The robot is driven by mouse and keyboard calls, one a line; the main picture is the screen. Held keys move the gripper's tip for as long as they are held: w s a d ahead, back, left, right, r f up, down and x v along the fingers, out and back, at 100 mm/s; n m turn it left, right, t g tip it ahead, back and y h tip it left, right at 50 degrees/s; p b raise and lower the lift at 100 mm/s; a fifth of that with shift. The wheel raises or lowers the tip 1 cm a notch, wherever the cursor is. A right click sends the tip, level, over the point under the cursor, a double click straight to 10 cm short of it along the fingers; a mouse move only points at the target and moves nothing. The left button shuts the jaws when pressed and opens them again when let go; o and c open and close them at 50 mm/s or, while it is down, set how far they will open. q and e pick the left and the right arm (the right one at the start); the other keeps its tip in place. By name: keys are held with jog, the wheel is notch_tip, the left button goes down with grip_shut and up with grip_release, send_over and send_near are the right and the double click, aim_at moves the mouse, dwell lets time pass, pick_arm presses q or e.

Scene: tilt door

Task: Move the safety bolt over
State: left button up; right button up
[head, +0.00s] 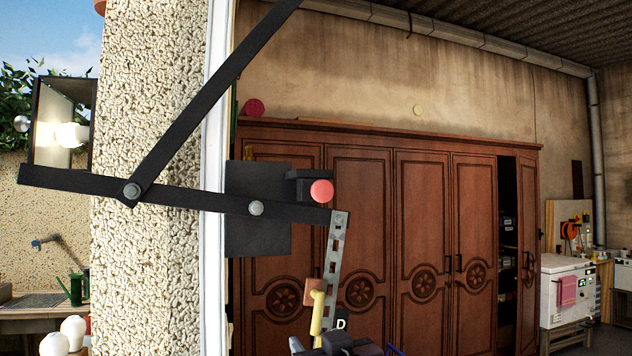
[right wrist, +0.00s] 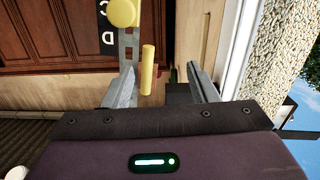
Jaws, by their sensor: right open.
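A yellow rod-like handle (head: 316,314), which looks like the safety bolt, stands in front of a perforated metal strip (head: 334,256) hanging from a dark lever. It also shows in the right wrist view (right wrist: 147,68), between the two fingers in the picture. I cannot tell how deep between them it is. My right gripper (right wrist: 160,71) is open, its grey fingers apart on either side of the handle with gaps. In the head view only a dark part of the gripper (head: 343,346) shows at the bottom edge. My left gripper is not in view.
Dark levers (head: 180,192) cross the stone pillar (head: 150,260), with a red knob (head: 321,191) near the strip's top. A round yellow knob (right wrist: 123,12) sits on the strip in the wrist view. A wooden wardrobe (head: 425,240) stands behind.

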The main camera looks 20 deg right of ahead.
notch_tip(320, 180, up, 12)
jog(key=s+d+t, duration=0.1)
jog(key=t, duration=0.4)
send_near(324, 192)
jog(key=x, duration=0.3)
jog(key=shift+m, duration=0.3)
jog(key=p+x, duration=0.2)
jog(key=x, duration=0.5)
jog(key=shift+r, duration=0.1)
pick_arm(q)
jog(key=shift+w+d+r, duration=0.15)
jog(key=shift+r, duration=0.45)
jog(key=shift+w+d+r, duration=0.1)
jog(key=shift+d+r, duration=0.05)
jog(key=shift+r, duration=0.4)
pick_arm(e)
jog(key=shift+w, duration=0.45)
jog(key=shift+c, duration=0.4)
jog(key=shift+s, duration=0.1)
grip_shut()
